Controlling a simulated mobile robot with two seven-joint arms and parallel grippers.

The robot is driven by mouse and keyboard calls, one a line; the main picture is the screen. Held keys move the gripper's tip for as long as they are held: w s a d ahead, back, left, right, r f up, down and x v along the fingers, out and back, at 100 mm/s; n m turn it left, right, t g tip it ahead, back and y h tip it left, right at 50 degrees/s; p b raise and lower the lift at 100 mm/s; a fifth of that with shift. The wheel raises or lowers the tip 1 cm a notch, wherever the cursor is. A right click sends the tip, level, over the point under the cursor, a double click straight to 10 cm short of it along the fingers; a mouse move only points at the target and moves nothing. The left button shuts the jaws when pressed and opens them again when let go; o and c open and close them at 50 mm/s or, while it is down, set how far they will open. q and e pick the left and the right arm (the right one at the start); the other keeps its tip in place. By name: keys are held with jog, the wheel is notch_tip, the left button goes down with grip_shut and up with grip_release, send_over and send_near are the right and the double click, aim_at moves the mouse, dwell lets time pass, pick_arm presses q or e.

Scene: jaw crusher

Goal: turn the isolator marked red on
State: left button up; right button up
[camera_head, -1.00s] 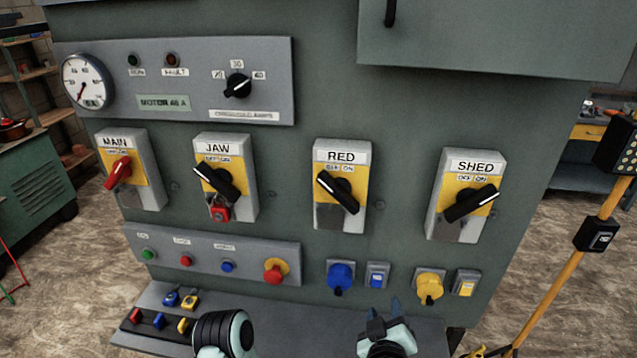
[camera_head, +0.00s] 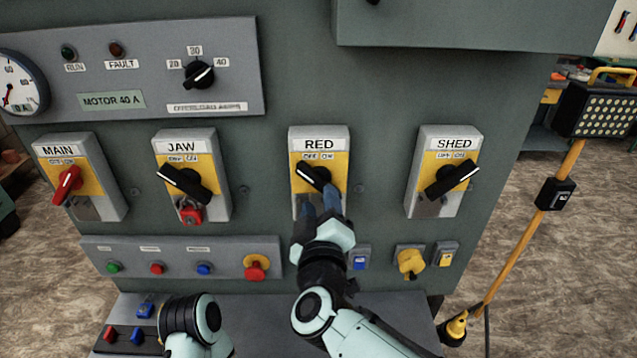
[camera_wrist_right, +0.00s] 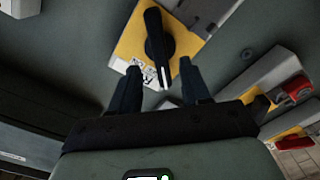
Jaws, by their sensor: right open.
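The RED isolator (camera_head: 318,140) is a grey box with a yellow plate, third from the left on the green cabinet. Its black handle (camera_head: 308,177) slants to the upper left, its white-marked end towards OFF. My right gripper (camera_head: 320,198) is open in front of the box, its fingers overlapping the handle's lower right. The right wrist view shows the handle (camera_wrist_right: 156,40) with its white end in line with the gap between the open fingers (camera_wrist_right: 160,80). I cannot tell whether they touch it. My left arm shows at the bottom, its gripper out of view.
The JAW isolator (camera_head: 193,143) carries a red padlock (camera_head: 191,214). The MAIN isolator (camera_head: 65,150) and SHED isolator (camera_head: 450,143) flank the row. Below are push buttons, a red mushroom button (camera_head: 256,267) and a yellow plug (camera_head: 410,263). A lamp stand (camera_head: 530,240) stands at right.

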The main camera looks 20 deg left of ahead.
aim_at(319, 187)
jog(key=x, duration=0.6)
jog(key=shift+w+p, duration=0.1)
jog(key=shift+p, duration=0.2)
grip_shut()
